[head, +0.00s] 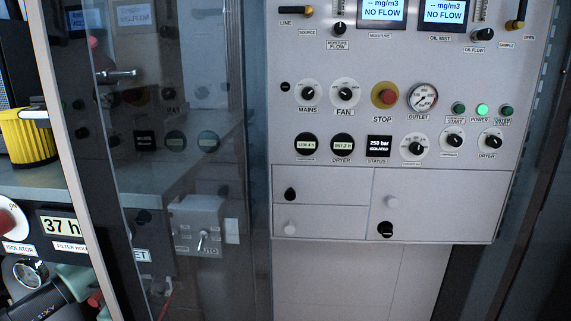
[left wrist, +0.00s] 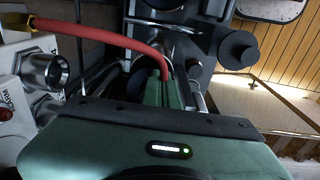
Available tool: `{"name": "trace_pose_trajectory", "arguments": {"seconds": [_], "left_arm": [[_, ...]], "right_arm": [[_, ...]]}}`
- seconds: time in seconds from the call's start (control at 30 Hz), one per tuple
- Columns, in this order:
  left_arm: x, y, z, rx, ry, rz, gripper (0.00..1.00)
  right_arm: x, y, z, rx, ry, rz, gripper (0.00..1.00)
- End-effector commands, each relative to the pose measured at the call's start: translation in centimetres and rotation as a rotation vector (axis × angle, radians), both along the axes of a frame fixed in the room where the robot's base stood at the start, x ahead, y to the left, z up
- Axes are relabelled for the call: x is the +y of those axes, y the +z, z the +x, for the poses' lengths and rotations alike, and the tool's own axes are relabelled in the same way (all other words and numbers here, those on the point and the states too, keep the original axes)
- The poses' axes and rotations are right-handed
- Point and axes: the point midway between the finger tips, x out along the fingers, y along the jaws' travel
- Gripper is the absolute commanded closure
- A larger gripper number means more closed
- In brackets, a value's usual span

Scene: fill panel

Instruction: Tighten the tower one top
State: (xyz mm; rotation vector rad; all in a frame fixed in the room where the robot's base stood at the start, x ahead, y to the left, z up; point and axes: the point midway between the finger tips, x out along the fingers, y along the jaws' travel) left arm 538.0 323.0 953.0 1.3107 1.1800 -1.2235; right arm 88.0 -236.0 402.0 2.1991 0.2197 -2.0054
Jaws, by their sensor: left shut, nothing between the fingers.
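No part in these frames can be surely told as the tower one top. In the left wrist view, my left gripper (left wrist: 158,88) points away from the camera, with its green fingers together and nothing seen between them. A red hose (left wrist: 105,33) with a yellow end arches over to a metal fitting close to the fingertips; I cannot tell whether they touch. A dark round knob-like part (left wrist: 237,52) stands to the right of the fingers, apart from them. My right gripper is in neither view.
In the head view, a control panel (head: 345,190) with gauges, knobs and a red stop button (head: 384,95) fills the right. A glass door (head: 170,120) stands left of it. A yellow pleated filter (head: 28,137) sits on a shelf at far left.

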Motion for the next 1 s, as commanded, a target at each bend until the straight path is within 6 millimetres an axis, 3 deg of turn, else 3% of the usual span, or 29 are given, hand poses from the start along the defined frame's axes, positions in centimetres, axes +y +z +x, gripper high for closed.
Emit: {"name": "trace_pose_trajectory", "arguments": {"seconds": [0.33,0.8,1.0], "left_arm": [[-0.7,0.3,-0.4,0.000,-0.001,0.000,1.00],[-0.8,5.6,-0.6,-0.001,0.000,0.000,1.00],[-0.9,6.0,-0.6,0.000,0.000,0.000,1.00]], "right_arm": [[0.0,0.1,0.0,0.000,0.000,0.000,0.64],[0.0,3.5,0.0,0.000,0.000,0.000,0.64],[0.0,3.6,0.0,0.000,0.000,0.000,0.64]]}}
